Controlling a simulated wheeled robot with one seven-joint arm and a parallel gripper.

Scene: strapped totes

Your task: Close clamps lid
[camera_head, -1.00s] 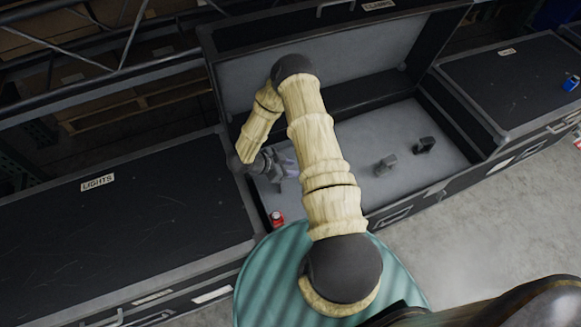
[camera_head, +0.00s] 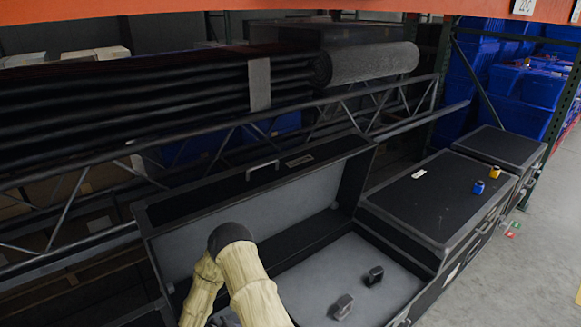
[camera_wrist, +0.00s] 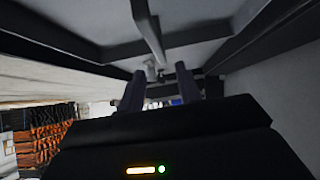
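The open case has its lid (camera_head: 215,225) raised and leaning back, grey inside with a dark rim and a handle (camera_head: 262,166) on top. A pale label on it is too small to read now. Inside the case (camera_head: 318,267) lie a grey clamp-like object (camera_head: 343,306) and a black one (camera_head: 374,275).
To the right stands a closed black case (camera_head: 430,195) with a blue item (camera_head: 478,187) and a yellow item (camera_head: 495,171) near it. Behind are a metal truss (camera_head: 290,120) and a rolled grey carpet (camera_head: 365,63).

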